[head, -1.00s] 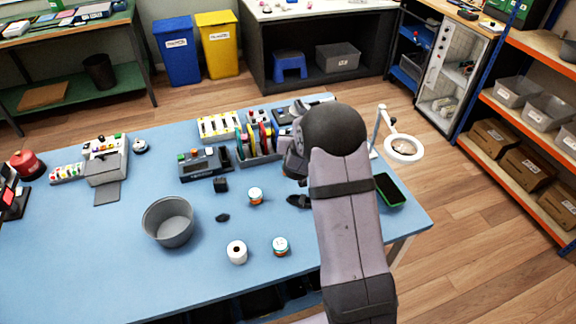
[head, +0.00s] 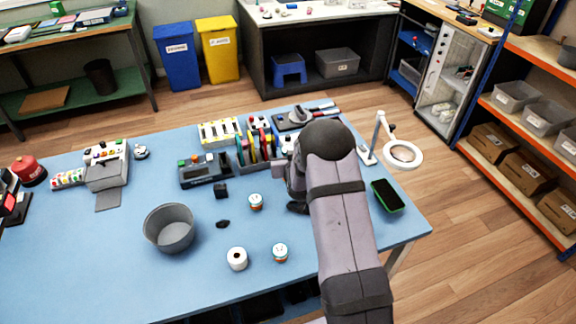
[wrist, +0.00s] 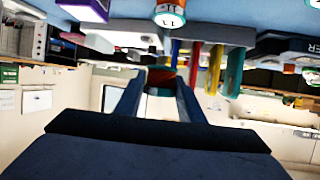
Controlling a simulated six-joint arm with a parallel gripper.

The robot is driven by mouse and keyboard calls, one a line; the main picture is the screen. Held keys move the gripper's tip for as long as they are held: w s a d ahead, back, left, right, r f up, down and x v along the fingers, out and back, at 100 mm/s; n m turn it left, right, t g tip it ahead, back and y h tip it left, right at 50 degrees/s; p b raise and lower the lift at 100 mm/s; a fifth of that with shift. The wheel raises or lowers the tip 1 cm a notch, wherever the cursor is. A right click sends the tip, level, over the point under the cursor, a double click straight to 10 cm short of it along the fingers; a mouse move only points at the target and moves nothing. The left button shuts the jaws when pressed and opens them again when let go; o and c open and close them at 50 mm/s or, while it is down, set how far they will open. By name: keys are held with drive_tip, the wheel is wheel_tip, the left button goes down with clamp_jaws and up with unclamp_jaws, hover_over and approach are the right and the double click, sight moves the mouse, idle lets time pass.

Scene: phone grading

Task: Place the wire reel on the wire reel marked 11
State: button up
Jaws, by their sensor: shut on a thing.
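In the head view my arm hides the held reel. A wire reel marked 11 (wrist: 169,14) stands at the top of the wrist view, apart from the held reel. Another numbered reel (wrist: 314,3) is cut off at the right corner. In the head view two white reels with coloured bands (head: 256,202) (head: 280,253) stand on the blue table, left of my arm; their numbers are too small to read.
A white roll (head: 237,259) and a grey bowl (head: 169,229) stand left of the reels. A rack of coloured discs (head: 256,147) and a dark device (head: 205,172) are behind them. A green-edged tray (head: 387,196) and a magnifier lamp (head: 402,154) are on the right.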

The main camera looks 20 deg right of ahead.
drive_tip(key=shift+f+p, duration=0.75)
drive_tip(key=shift+f, duration=2.4)
drive_tip(key=shift+f, duration=0.2)
drive_tip(key=o, duration=1)
drive_tip(key=shift+r, duration=0.1)
drive_tip(key=shift+s+r, duration=0.1)
drive_tip(key=shift+r, duration=0.05)
drive_tip(key=shift+b+v, duration=1.3)
drive_tip(key=shift+v, duration=4.65)
drive_tip(key=shift+a, duration=0.1)
